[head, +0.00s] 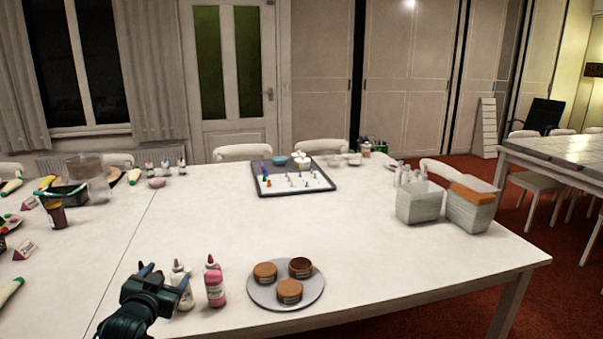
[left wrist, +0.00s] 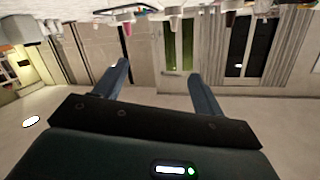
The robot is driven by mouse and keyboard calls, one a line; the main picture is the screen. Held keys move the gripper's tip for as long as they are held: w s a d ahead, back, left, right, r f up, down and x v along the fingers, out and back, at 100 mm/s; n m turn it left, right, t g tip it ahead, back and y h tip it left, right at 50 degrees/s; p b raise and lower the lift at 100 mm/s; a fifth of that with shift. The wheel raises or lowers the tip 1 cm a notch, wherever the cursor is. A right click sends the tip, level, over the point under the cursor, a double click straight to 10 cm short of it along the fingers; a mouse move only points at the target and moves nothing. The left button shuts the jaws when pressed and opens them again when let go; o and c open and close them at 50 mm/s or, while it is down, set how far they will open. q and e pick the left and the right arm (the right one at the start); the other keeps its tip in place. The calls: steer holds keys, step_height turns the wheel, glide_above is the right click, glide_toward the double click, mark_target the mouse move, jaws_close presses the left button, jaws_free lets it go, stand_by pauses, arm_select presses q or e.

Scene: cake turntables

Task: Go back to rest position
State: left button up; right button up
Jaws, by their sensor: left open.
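My left gripper (head: 163,278) shows at the lower left of the head view, at the table's near side, beside the bottles. In the left wrist view its two blue-grey fingers (left wrist: 160,88) stand apart with nothing between them. That view is upside down, with the room's door and wardrobes beyond the fingers. My right gripper is in neither view.
A pink bottle (head: 215,284) and a whitish bottle (head: 180,282) stand close to my left gripper. A grey turntable (head: 286,302) with three small cakes is to their right. Two baskets (head: 420,203) stand at the table's right. The table's middle (head: 220,230) is clear.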

arm_select(q)
steer(key=s+d+f+g+h, duration=0.1)
steer(key=s+d+f, duration=0.4)
steer(key=s+f, duration=0.25)
steer(key=s+d+f+g+h, duration=0.1)
steer(key=s+d+f+g, duration=0.1)
steer(key=s+d+f, duration=0.45)
steer(key=s+d+f+g+h, duration=0.1)
steer(key=s+d+f, duration=0.1)
steer(key=s, duration=0.8)
steer(key=s+d+f+g+h, duration=0.1)
steer(key=s+d+f, duration=0.1)
steer(key=s, duration=0.8)
steer(key=shift+s+d, duration=0.4)
steer(key=shift+d, duration=0.3)
